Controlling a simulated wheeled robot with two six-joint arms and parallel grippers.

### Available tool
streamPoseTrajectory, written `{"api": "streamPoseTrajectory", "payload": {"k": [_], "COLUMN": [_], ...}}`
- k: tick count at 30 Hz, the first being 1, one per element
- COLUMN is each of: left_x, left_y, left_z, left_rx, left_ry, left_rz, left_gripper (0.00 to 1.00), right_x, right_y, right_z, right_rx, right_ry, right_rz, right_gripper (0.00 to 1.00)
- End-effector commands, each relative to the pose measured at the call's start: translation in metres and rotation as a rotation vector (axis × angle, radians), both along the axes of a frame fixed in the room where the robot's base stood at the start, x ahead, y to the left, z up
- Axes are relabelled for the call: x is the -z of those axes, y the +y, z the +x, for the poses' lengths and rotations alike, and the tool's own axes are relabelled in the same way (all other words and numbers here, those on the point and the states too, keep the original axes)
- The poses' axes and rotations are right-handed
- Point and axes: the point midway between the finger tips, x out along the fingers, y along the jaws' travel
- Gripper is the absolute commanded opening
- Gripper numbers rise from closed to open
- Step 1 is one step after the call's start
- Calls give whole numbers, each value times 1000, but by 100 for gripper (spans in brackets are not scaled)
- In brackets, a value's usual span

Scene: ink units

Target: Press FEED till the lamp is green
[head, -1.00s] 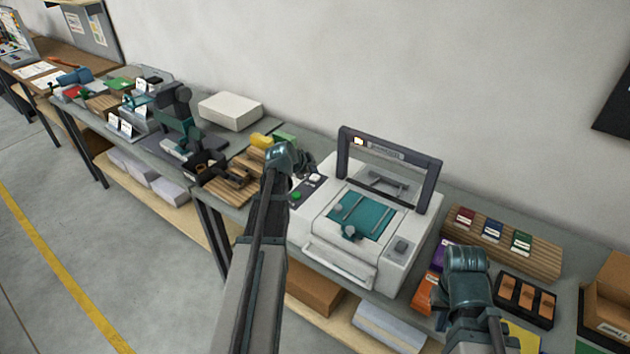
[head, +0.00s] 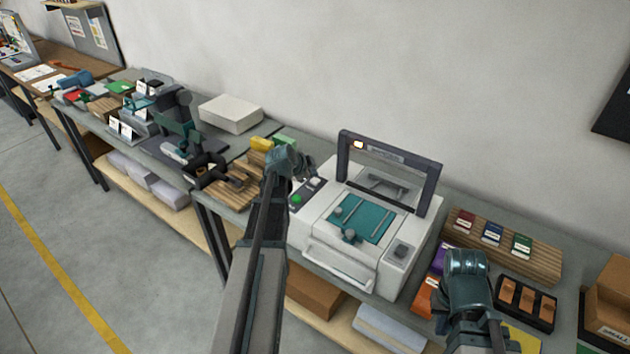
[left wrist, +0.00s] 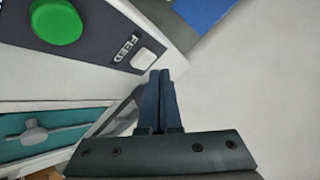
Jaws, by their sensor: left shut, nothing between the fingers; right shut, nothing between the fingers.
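The white printing machine (head: 325,258) stands on the bench with its dark frame raised. A lamp (head: 358,144) on that frame glows pale amber. The white FEED button (left wrist: 144,60) sits beside its label on the machine's dark panel; in the head view it is a small pale patch (head: 315,181). My left gripper (head: 309,165) is shut and empty near the panel's back end. In the left wrist view its fingertips (left wrist: 160,73) appear close beside the FEED button; contact cannot be told. My right gripper (head: 467,262) is shut and empty, right of the machine.
A large green button (left wrist: 57,20) shares the panel with FEED, also seen in the head view (head: 297,198). A teal bed (head: 372,222) with a knob lies under the frame. A wooden rack (head: 540,258) and a dark tray (head: 526,312) stand to the right.

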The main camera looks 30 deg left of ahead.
Motion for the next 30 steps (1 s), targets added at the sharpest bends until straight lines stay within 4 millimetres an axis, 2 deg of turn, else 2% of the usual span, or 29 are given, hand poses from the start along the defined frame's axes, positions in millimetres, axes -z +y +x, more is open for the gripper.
{"api": "streamPoseTrajectory", "payload": {"k": [23, 30], "left_x": [0, 7], "left_y": [0, 0], "left_z": [0, 0], "left_rx": [0, 0], "left_ry": [0, 0], "left_rz": [0, 0], "left_gripper": [0, 0], "right_x": [0, 7], "right_y": [0, 0], "right_z": [0, 0], "right_rx": [0, 0], "right_ry": [0, 0], "right_rz": [0, 0], "right_gripper": [0, 0]}}
